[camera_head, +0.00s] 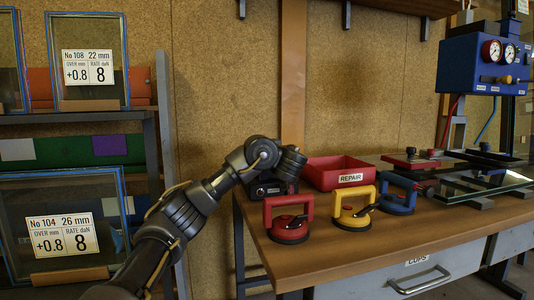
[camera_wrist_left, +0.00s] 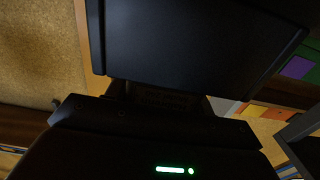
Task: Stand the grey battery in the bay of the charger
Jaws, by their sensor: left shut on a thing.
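In the left wrist view a large dark grey block, which I take for the grey battery (camera_wrist_left: 190,40), fills the top, held at my left gripper. The fingertips cannot be made out there. A black box with a round front detail, apparently the charger (camera_head: 264,188), is under my wrist at the bench's left end. Its bay is hidden, and I cannot tell whether the battery touches it. My right gripper is not in view.
A red REPAIR bin (camera_head: 337,174) stands behind red (camera_head: 289,228), yellow (camera_head: 353,208) and blue (camera_head: 398,193) suction cups on the wooden bench (camera_head: 345,250). A rack with framed glass panes (camera_head: 65,220) is at the left. The bench's front strip is clear.

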